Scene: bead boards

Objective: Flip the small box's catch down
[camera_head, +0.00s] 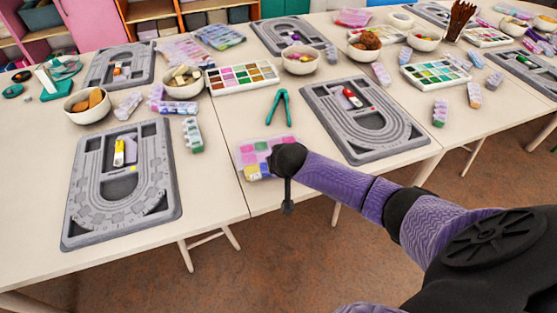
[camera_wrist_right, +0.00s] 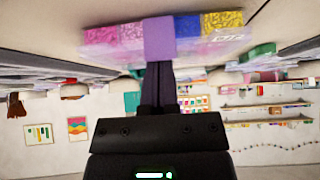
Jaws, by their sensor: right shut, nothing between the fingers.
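In the right wrist view, which looks upside down, the box (camera_wrist_right: 110,38) spans the top. A plain purple catch (camera_wrist_right: 158,40) lies across the middle of its near side. My right gripper (camera_wrist_right: 158,68) is shut and empty, with its fingertips right at the catch's edge. I cannot tell whether they touch it. My left gripper is not in view.
Green pliers (camera_head: 279,105) lie behind the box. A grey bead board (camera_head: 378,142) is to its right and another (camera_head: 80,215) to its left. A paint-like bead palette (camera_head: 243,78) and bowls stand farther back. Bare table lies left of the box.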

